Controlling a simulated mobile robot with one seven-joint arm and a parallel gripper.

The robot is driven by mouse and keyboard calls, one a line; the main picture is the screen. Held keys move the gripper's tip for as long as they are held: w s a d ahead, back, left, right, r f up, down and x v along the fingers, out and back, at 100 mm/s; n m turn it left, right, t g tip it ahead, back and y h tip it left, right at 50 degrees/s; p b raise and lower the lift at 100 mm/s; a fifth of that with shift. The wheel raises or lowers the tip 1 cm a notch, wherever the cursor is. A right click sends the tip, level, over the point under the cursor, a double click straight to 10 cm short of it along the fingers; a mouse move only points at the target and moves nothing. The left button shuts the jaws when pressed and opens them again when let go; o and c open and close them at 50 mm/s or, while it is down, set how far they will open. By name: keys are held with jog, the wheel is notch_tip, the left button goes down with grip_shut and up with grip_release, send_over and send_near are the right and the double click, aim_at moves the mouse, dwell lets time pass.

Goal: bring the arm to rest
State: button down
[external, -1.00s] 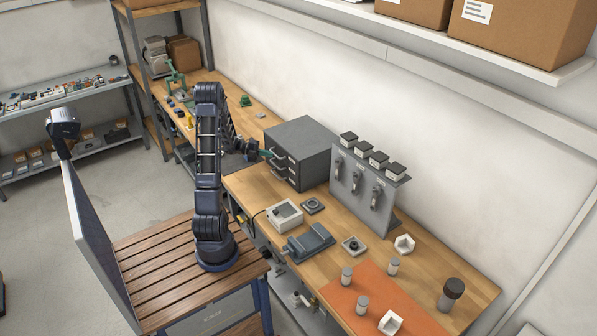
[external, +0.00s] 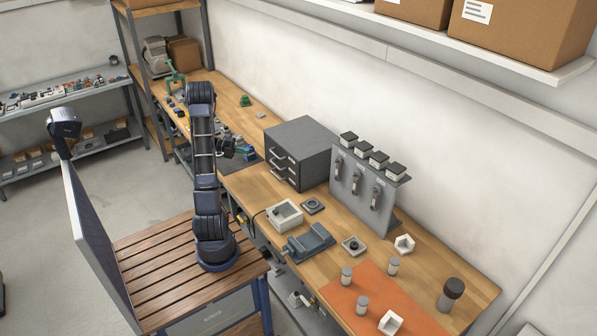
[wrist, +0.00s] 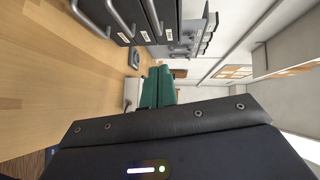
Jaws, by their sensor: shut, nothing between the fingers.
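My gripper (external: 248,154) is to the left of the dark grey drawer cabinet (external: 309,148), above the wooden bench, with a visible gap between them. In the wrist view my green fingers (wrist: 158,88) are together with nothing between them. My arm rises from its round base on the slatted wooden top and bends over toward the bench. The cabinet's drawer fronts with metal handles also show at the upper left of the wrist view (wrist: 118,18).
A grey panel with levers (external: 362,190) stands right of the cabinet. A white box (external: 285,215) and a dark vise-like block (external: 309,243) sit in front. An orange mat (external: 372,297) carries small cylinders. Small parts and a green stand (external: 174,78) are at the bench's far end.

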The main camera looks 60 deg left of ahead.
jog(key=d+r+m+g+y, duration=0.1)
jog(key=d+r+m+g, duration=0.4)
jog(key=d+m, duration=0.6)
jog(key=d+r+m+g+y, duration=0.1)
jog(key=d+r+m+g, duration=0.35)
jog(key=d+m, duration=0.65)
jog(key=s+d+r+m+t+y, duration=0.1)
jog(key=s+d+r+m+y, duration=0.2)
jog(key=m, duration=0.9)
jog(key=s+d+r+m+t+y, duration=0.1)
jog(key=s+d+r+m+y, duration=0.2)
jog(key=s+d+m+y, duration=0.3)
jog(key=s+d+m, duration=0.3)
jog(key=d+m, duration=0.3)
jog(key=shift+s+d+r+m+t, duration=0.15)
jog(key=shift+d+m+t, duration=0.15)
jog(key=shift+t, duration=0.05)
